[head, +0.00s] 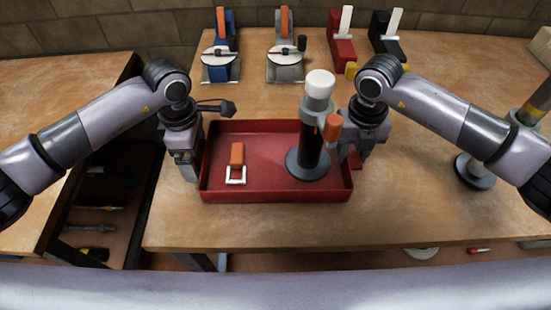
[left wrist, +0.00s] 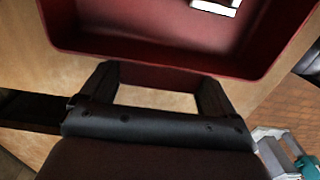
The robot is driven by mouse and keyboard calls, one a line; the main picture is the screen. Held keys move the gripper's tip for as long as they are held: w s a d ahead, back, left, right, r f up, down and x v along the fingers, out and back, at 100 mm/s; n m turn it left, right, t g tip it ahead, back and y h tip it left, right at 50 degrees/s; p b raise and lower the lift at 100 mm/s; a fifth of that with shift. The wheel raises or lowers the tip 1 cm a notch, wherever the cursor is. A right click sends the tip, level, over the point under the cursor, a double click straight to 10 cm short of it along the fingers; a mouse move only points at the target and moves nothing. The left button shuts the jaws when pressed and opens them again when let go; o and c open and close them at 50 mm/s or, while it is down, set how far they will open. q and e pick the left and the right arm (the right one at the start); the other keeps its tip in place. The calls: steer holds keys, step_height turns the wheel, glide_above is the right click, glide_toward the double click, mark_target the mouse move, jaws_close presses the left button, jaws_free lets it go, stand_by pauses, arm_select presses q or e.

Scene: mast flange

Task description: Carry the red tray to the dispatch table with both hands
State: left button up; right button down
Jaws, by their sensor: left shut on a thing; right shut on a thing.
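The red tray (head: 275,190) is level at the middle of the wooden table in the head view. Its wall (left wrist: 160,57) crosses the left wrist view. In it stand an upright dark post (head: 312,135) with a white cap, orange handle and round grey base, and an orange-and-white clip (head: 237,160). My left gripper (head: 190,170) is shut on the tray's left end; the wrist view shows its fingers (left wrist: 160,85) at a dark red tab. My right gripper (head: 353,160) is shut on the tray's right end. I cannot tell whether the tray touches the table.
The wooden table (head: 430,215) is clear in front of the tray. Blue (head: 221,50), grey (head: 286,50), red (head: 342,45) and black (head: 388,40) fixtures stand behind. A round-based post (head: 475,170) is at right. An open drawer (head: 105,205) with tools is at left.

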arm_select(q)
steer(key=shift+r+p, duration=2.4)
steer(key=shift+r, duration=0.2)
arm_select(e)
steer(key=shift+r, duration=2.6)
arm_select(q)
steer(key=shift+s, duration=0.1)
